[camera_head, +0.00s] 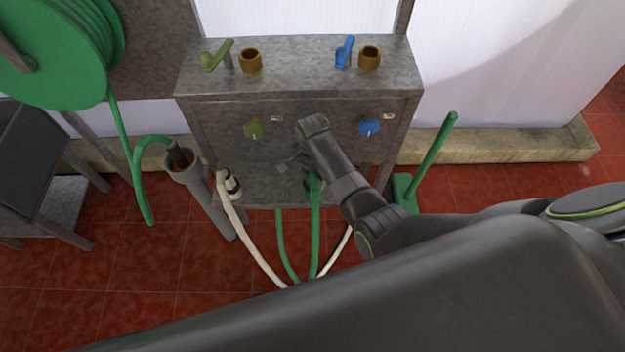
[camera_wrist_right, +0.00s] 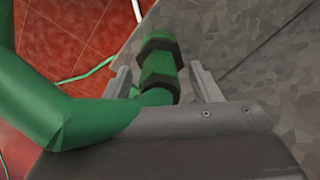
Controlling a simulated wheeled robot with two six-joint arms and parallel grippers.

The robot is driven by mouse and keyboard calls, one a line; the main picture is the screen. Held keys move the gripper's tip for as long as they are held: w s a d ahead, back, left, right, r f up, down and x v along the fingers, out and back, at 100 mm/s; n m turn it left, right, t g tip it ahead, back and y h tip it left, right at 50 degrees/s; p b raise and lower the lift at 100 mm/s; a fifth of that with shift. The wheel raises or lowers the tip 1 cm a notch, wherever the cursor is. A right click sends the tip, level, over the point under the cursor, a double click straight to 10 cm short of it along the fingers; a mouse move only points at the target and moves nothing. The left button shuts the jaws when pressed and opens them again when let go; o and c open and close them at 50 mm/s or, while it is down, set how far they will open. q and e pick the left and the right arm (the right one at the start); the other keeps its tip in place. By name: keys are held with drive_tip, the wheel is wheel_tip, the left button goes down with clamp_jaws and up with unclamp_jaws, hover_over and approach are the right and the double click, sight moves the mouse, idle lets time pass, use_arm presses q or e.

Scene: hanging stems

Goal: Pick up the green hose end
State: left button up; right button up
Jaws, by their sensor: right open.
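The green hose end (camera_wrist_right: 160,66), a green piece with dark bands, stands between the two fingers of my right gripper (camera_wrist_right: 162,78) in the right wrist view. The fingers are open, one on each side of it; I cannot tell whether either touches it. The green hose (camera_wrist_right: 85,122) bends away to the left there. In the head view, my right gripper (camera_head: 290,164) is in front of the grey metal cabinet, and the green hose (camera_head: 315,215) hangs below it. The hose end is mostly hidden there by my right arm. My left gripper is not in view.
The grey cabinet (camera_head: 230,105) bears green and blue valve handles. A white hose (camera_head: 238,222) hangs left of the green one. A green reel (camera_head: 70,50), a grey tube holder (camera_head: 200,195) and a green-handled broom (camera_head: 433,150) stand around.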

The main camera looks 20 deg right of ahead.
drive_tip(key=shift+f, duration=0.5)
